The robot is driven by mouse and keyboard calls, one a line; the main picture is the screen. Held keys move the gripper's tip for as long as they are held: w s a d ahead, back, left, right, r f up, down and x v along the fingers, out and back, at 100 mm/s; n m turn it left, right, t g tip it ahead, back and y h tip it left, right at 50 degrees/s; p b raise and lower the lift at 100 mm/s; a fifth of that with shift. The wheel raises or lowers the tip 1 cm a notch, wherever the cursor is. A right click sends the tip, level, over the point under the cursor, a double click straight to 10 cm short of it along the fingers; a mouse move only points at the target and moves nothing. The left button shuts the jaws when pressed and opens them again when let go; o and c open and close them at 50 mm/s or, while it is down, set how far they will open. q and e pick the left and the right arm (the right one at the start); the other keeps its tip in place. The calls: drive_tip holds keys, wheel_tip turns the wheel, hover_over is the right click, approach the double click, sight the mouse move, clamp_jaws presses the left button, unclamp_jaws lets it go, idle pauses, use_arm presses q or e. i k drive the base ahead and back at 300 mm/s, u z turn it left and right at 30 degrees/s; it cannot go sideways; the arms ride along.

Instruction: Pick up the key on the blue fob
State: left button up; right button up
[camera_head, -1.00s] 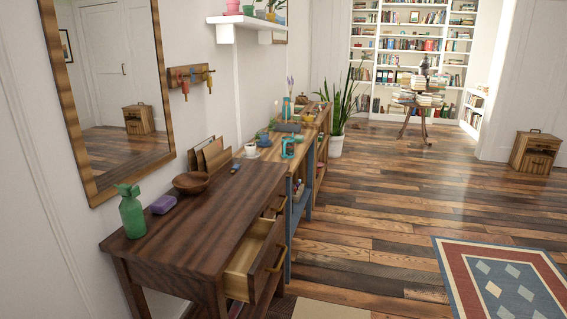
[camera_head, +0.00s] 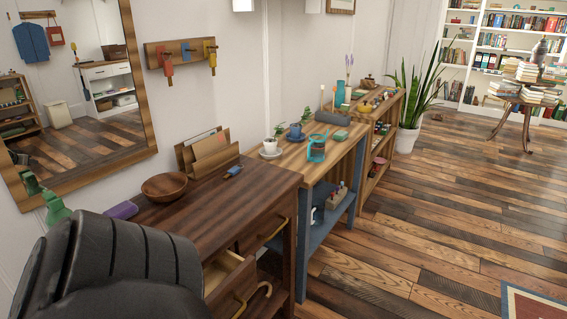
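A small blue object (camera_head: 233,171) lies on the dark wooden console table (camera_head: 190,207), just right of the wooden letter holder. It looks like a key fob, but it is too small to make out a key on it. A wooden wall rack (camera_head: 153,58) holds small red, blue and yellow hanging items, also too small to identify surely. Neither of my grippers shows. A large black rounded part at the lower left looks like one of my arm links and hides the table's near left end.
A wooden bowl (camera_head: 164,186), a purple item (camera_head: 121,210) and a green bottle (camera_head: 56,207) stand on the table. An upper drawer (camera_head: 231,284) is pulled out. A blue-framed table (camera_head: 341,167) with cups adjoins it.

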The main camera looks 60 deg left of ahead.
sight(233, 171)
drive_tip(key=u, duration=0.5)
drive_tip(key=i, duration=1.15)
drive_tip(key=u, duration=1.05)
